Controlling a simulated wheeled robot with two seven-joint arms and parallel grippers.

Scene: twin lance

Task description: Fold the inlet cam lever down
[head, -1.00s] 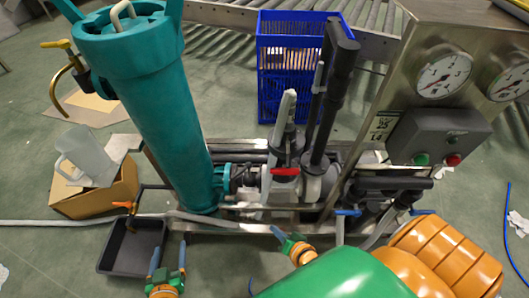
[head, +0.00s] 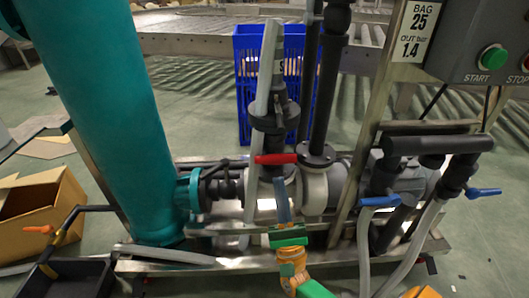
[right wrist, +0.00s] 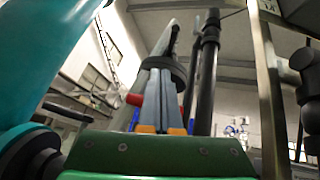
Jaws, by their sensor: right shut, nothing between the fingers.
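I cannot tell for certain which part is the inlet cam lever. A red lever (head: 275,159) lies crosswise on the pipework beside the white pump body (head: 314,190), below a black flange. Two blue levers (head: 380,201) (head: 483,191) sit on the hose fittings to the right, both roughly level. My right gripper (head: 282,184) is shut and empty, fingers up, just below and in front of the red lever. In the right wrist view the fingers (right wrist: 161,112) cover the middle of the red lever (right wrist: 135,100); contact is unclear. My left gripper is out of view.
A tall teal filter housing (head: 105,110) stands at left. A grey pipe (head: 262,90) and black pipes (head: 330,80) rise behind my gripper. A steel post (head: 378,110) and control box (head: 475,45) are at right. A blue crate (head: 245,75) stands behind the skid.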

